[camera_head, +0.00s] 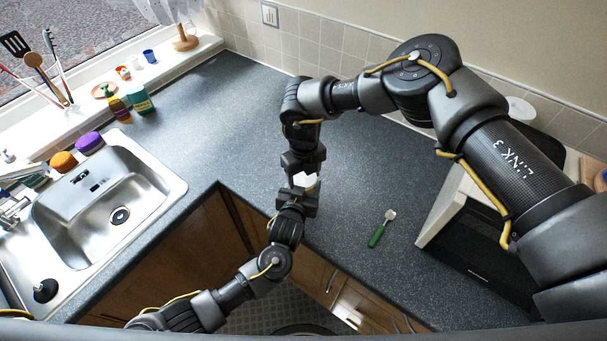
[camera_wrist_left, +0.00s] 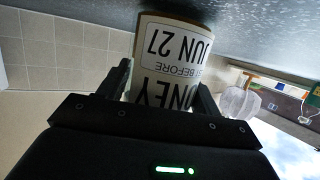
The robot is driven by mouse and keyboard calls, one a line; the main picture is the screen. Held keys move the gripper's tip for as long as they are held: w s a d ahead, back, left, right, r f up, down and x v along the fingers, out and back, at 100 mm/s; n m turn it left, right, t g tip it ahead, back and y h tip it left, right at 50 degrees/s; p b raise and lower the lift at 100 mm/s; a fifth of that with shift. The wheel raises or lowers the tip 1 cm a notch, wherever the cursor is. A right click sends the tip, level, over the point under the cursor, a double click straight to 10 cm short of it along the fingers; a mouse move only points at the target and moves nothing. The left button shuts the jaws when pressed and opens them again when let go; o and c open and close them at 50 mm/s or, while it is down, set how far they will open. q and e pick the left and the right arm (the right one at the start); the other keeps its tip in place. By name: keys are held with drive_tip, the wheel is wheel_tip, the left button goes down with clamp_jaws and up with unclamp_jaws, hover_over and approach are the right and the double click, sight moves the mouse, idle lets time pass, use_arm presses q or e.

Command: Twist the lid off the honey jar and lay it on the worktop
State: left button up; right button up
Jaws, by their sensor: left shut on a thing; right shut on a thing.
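The honey jar (camera_wrist_left: 172,62) shows its white label in the left wrist view, upside down in that picture. My left gripper (camera_wrist_left: 165,88) has its fingers on both sides of the jar and is shut on it. In the head view a small white part of the jar (camera_head: 306,180) shows between my two grippers. My left gripper (camera_head: 299,196) reaches it from the front. My right gripper (camera_head: 303,170) comes down from above and is shut at the jar's top. The lid is hidden by the right gripper in the head view and out of sight in the left wrist view.
The worktop (camera_head: 250,130) is largely clear around the jar. A green-handled tool (camera_head: 382,229) lies to the right, before a dark appliance (camera_head: 478,250). The sink (camera_head: 115,205) is at the left, with bottles (camera_head: 140,101) behind it. The worktop's front edge is close.

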drive_tip(key=o, duration=0.9)
drive_tip(key=shift+o, duration=0.9)
drive_tip(key=shift+a, duration=0.1)
drive_tip(key=shift+r, duration=2.3)
drive_tip(key=shift+c, duration=0.4)
drive_tip(key=shift+w+a+r+m, duration=0.15)
drive_tip(key=shift+r+m, duration=0.15)
drive_tip(key=shift+r, duration=0.25)
drive_tip(key=m, duration=0.2)
drive_tip(key=r+m, duration=0.1)
drive_tip(key=m, duration=0.2)
drive_tip(key=shift+r+m, duration=0.3)
drive_tip(key=m, duration=0.5)
drive_tip(key=shift+s+r, duration=0.2)
drive_tip(key=shift+r, duration=0.15)
drive_tip(key=shift+d+m, duration=0.25)
drive_tip(key=shift+m, duration=0.85)
